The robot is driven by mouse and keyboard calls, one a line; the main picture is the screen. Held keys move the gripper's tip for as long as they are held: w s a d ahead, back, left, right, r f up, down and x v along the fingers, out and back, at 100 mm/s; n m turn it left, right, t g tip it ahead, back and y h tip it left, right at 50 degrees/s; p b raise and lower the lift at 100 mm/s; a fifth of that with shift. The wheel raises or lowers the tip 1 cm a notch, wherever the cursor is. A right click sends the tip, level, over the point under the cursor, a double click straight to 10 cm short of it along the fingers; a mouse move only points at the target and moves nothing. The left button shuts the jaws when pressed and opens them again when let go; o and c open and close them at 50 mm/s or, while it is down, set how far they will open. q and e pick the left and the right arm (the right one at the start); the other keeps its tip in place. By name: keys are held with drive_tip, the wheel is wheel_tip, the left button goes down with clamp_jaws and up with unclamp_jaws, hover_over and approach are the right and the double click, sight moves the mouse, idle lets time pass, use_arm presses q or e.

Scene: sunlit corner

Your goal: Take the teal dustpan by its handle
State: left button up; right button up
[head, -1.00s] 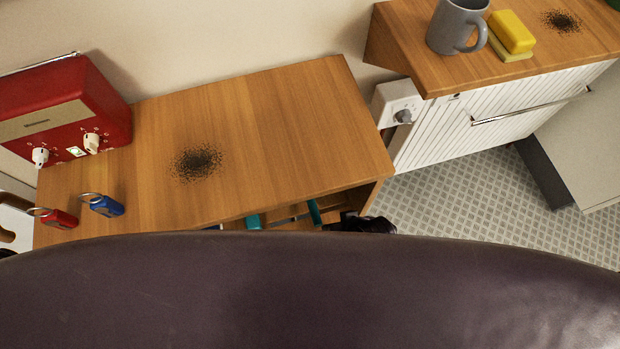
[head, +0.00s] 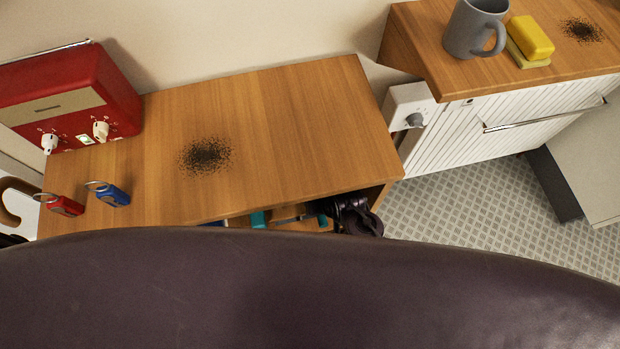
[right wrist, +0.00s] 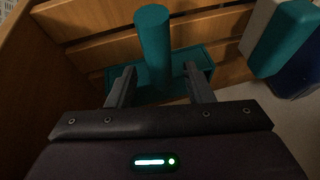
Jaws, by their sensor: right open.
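The teal dustpan shows in the right wrist view, with its round upright handle (right wrist: 153,42) toward the camera and its flat pan (right wrist: 204,62) behind, against wooden boards. My right gripper (right wrist: 160,78) is open. Its two fingers lie left and right of the handle's lower part in the picture; I cannot tell whether the handle is between them in depth. In the head view, the right gripper's dark parts (head: 352,216) are at the right end of the wooden unit, beside teal pieces (head: 259,219) mostly hidden under its top. My left gripper is not in view.
The wooden top (head: 270,120) holds a red radio (head: 75,95), a red padlock (head: 65,205) and a blue padlock (head: 112,195). A teal-and-white object (right wrist: 283,38) and a dark blue one (right wrist: 300,78) stand right of the dustpan. A wooden side wall (right wrist: 30,75) is close on the left.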

drive_tip(key=shift+f, duration=0.25)
idle(0.5)
clamp_jaws()
idle(0.4)
